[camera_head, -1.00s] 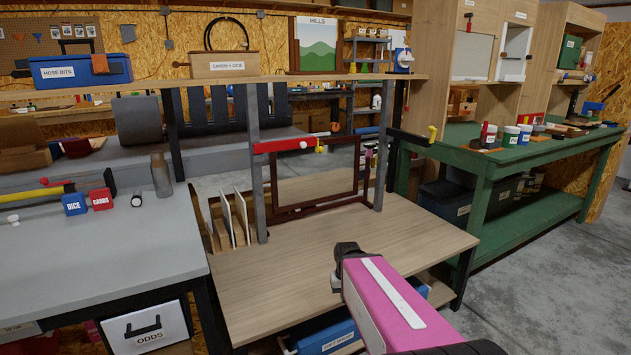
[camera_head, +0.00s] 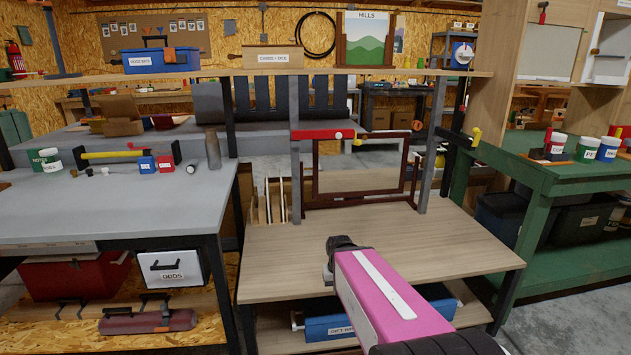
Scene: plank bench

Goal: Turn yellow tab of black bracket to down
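The black bracket (camera_head: 455,138) is a dark bar across the right upright post of the wooden bench. Its yellow tab (camera_head: 476,136) is at the bar's right end and appears to point up. My gripper (camera_head: 345,246) is the dark end of my pink arm, low in the middle of the view. It is in front of the bench top, left of and below the bracket, and well apart from it. Its fingers are too small and dark to tell whether they are open or shut.
A dark red frame (camera_head: 408,172) stands between the posts. The wooden bench top (camera_head: 280,250) is mostly bare. A green bench (camera_head: 550,180) stands right.

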